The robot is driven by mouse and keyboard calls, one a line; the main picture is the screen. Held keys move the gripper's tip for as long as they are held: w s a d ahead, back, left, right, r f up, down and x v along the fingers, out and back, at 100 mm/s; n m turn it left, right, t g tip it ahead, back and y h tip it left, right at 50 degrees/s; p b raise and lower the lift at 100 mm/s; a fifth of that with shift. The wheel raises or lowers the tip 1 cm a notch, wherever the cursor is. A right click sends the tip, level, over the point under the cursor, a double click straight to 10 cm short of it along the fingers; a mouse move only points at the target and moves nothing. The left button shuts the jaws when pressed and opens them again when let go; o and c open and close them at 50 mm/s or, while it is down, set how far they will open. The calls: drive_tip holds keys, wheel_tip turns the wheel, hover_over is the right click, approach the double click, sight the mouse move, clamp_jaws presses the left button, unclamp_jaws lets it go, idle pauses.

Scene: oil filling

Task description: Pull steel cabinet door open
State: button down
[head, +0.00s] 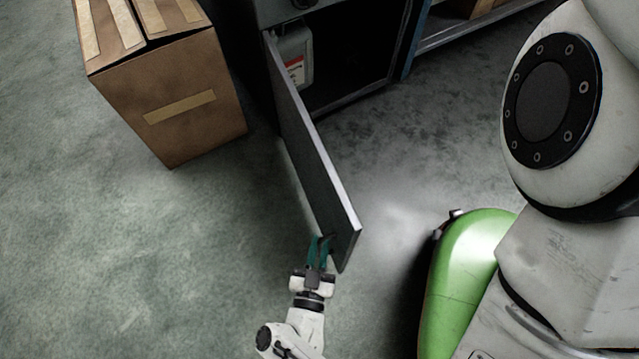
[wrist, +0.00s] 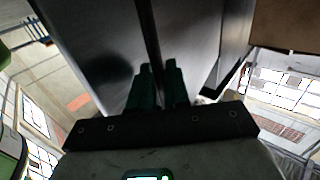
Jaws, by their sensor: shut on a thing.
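The steel cabinet door (head: 308,150) stands swung open in the head view, a long dark panel reaching from the cabinet (head: 345,25) toward the front. My gripper (head: 319,250) is at the outer end of the door, on its left face. Its green fingers are shut on the door's handle, which is mostly hidden by them. In the wrist view the green fingers (wrist: 158,85) are close together against the dark steel door panel (wrist: 95,40). A grey container with a red and white label (head: 294,58) shows inside the open cabinet.
A taped cardboard box (head: 175,105) stands on the floor left of the door, close to the hinge side. A blue-edged shelf (head: 470,28) is right of the cabinet. My green base is right of the door. The concrete floor at the left front is clear.

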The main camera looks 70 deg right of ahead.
drive_tip(key=shift+w+d+r, duration=0.1)
drive_tip(key=shift+w+d, duration=0.1)
drive_tip(key=shift+d, duration=0.25)
drive_tip(key=c, duration=1.3)
unclamp_jaws()
drive_tip(key=shift+s+a, duration=0.1)
drive_tip(key=a, duration=0.7)
drive_tip(key=s+a, duration=0.1)
drive_tip(key=a, duration=0.2)
drive_tip(key=shift+s+a, duration=0.1)
drive_tip(key=shift+a, duration=0.25)
drive_tip(key=shift+a, duration=0.1)
